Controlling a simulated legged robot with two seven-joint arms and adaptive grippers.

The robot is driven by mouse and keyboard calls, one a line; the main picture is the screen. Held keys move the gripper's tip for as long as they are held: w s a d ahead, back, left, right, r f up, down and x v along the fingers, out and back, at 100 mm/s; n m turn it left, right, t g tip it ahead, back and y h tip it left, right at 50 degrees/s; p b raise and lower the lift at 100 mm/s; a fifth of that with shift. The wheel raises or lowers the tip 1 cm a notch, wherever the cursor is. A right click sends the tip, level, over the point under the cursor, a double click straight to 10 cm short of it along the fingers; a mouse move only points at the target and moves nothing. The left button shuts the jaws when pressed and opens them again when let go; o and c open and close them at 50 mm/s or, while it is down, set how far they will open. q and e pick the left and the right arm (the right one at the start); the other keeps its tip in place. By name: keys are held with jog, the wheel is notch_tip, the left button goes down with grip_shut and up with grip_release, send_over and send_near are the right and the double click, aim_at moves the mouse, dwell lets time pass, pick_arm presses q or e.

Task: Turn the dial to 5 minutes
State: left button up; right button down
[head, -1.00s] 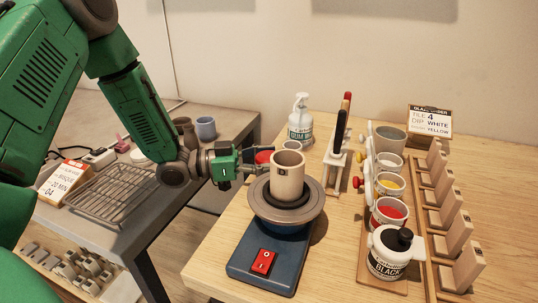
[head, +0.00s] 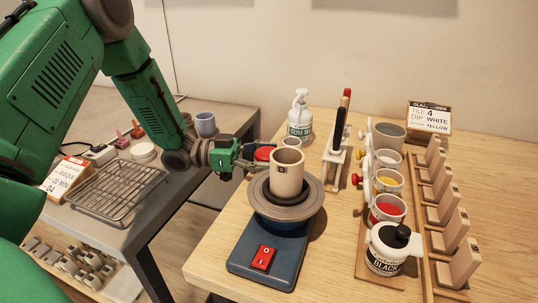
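No dial with readable minute marks shows. A small red round thing (head: 264,154) sits behind the beige cup, partly hidden; I cannot tell whether it is the dial. My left gripper (head: 250,161) comes in from the left, low over the table's left edge, with its fingertips close to the red thing and the cup's left side. Whether the fingers touch anything or how far they are apart is not clear. The beige cup (head: 287,176) stands upright on the grey round wheel (head: 262,205) of a blue base with a red switch (head: 264,257). My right gripper is out of view.
A pump bottle (head: 300,118) and a brush stand (head: 337,150) are behind the wheel. Glaze cups, a black-labelled jar (head: 388,252) and a tile rack (head: 448,225) fill the right. A wire rack (head: 108,190) and sign (head: 66,176) are on the left table. Bare wood lies front left.

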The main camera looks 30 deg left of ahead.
pick_arm(q)
jog(key=shift+w+a, duration=0.1)
jog(key=shift+a, duration=0.05)
jog(key=shift+s+a, duration=0.2)
jog(key=shift+a, duration=0.1)
jog(key=v, duration=0.6)
jog(key=shift+s+a+f, duration=0.1)
jog(key=shift+a+f, duration=0.05)
jog(key=shift+a, duration=0.25)
